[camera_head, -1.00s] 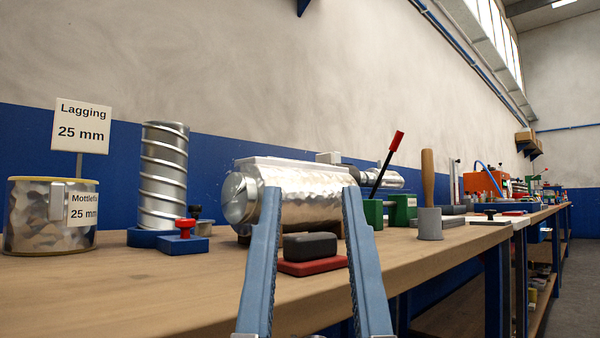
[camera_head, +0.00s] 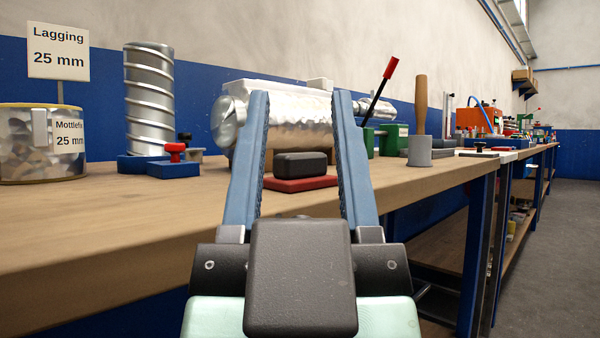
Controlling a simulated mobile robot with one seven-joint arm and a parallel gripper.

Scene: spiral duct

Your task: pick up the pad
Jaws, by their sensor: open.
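The pad (camera_head: 300,165) is a dark grey rounded block lying on a flat red plate (camera_head: 300,184) on the workbench. My gripper (camera_head: 301,97) has two long blue fingers pointing forward, spread apart with nothing held between them. The pad shows in the gap between the fingers, farther off than my gripper body. I cannot tell exactly how far the fingertips are from the pad.
A shiny metal duct (camera_head: 290,115) lies behind the pad. A spiral duct (camera_head: 150,95) stands in a blue base at left, beside a red-knobbed blue block (camera_head: 173,165) and a round tin (camera_head: 40,150). A grey cylinder (camera_head: 419,152) stands at right. The bench (camera_head: 110,215) front is clear.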

